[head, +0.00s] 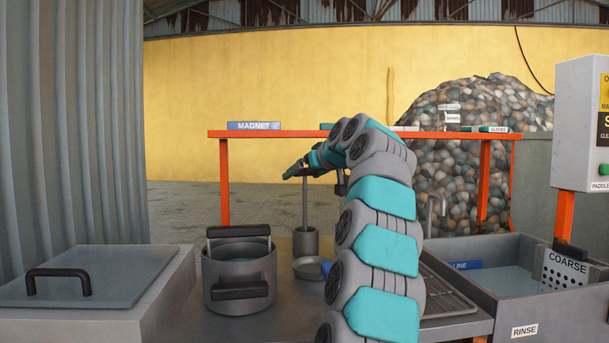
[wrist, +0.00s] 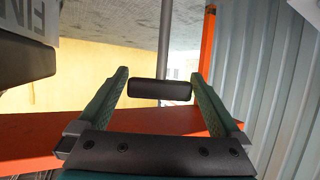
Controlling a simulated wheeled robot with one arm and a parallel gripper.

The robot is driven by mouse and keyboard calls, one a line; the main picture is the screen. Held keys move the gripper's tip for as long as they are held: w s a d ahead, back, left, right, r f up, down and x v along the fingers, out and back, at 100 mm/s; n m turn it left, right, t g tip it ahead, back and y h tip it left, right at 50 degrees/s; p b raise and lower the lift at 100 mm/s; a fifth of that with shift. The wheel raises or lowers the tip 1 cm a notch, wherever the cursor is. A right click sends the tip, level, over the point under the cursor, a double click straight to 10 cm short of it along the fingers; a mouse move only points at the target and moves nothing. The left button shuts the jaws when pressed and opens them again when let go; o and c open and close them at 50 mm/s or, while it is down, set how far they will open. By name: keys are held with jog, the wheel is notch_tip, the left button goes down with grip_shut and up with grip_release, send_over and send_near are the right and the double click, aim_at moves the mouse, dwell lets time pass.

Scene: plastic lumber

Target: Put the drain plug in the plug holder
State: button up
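The drain plug shows in the head view as a thin grey upright rod (head: 305,205) with a dark crossbar handle on top. Its lower end goes down into a grey cup-shaped holder (head: 306,243), which hides that end. My gripper (head: 295,170) is at the handle's height, at the top of the rod. In the wrist view, the black handle (wrist: 160,90) lies crosswise between my two teal fingers, with a small gap seen at each end. The fingers are apart and my gripper (wrist: 162,72) looks open around the handle. The rod (wrist: 164,40) runs away from it.
A grey pot (head: 239,290) with black handles stands left of the holder, and a small round dish (head: 310,268) just in front of it. A lidded box (head: 95,275) is at the left, a rinse basin (head: 520,310) at the right. An orange rack (head: 223,190) stands behind.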

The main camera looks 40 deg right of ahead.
jog(key=shift+r, duration=0.25)
jog(key=v, duration=1.2)
jog(key=shift+f+b, duration=0.15)
jog(key=shift+b, duration=0.3)
